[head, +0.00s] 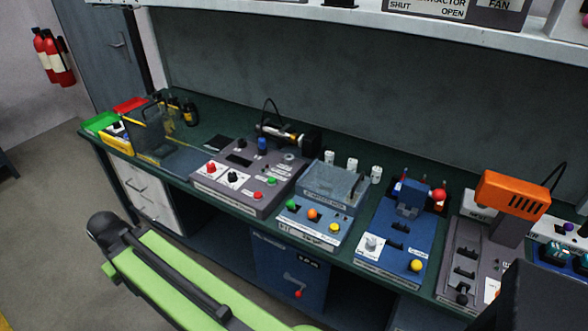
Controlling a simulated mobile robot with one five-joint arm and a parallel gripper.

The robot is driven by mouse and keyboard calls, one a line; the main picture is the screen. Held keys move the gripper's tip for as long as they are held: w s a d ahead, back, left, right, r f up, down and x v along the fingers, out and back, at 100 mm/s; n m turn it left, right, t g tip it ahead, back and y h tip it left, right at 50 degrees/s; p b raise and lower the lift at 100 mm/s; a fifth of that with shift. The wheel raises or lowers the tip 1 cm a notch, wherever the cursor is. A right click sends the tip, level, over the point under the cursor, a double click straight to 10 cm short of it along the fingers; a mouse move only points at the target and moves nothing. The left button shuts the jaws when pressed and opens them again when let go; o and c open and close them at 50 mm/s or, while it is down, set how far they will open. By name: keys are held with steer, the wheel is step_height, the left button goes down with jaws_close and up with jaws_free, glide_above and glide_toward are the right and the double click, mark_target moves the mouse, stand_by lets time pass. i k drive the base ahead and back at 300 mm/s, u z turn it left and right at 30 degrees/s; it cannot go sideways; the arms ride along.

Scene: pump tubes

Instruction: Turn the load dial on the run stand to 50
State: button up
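Several test stations stand in a row on a dark green bench. I cannot tell for sure which is the run stand, as most labels are too small to read. A grey station (262,201) left of centre has a black knob on a white plate (233,177), a red knob (211,168), and red and green buttons. A blue station (402,222) to the right has a white dial (371,244) at its front left and a yellow button (416,265). The dial settings are not readable. My green arm link crosses the lower left; my gripper does not show.
A blue-grey station with a clear cover (336,184) sits between them. An orange-headed device (513,194) stands at right. Green and red trays (101,122) are at far left. A shelf (340,22) overhangs the bench. A blue cabinet (278,262) is below; open floor lies left.

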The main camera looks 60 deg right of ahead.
mark_target(233, 176)
steer(key=z, duration=0.2)
steer(key=k, duration=0.4)
steer(key=u, duration=2.05)
steer(key=i, duration=2.2)
steer(key=z, duration=1.5)
steer(key=k, duration=0.15)
steer(key=z, duration=2.6)
steer(key=i, duration=1)
steer(key=z, duration=0.05)
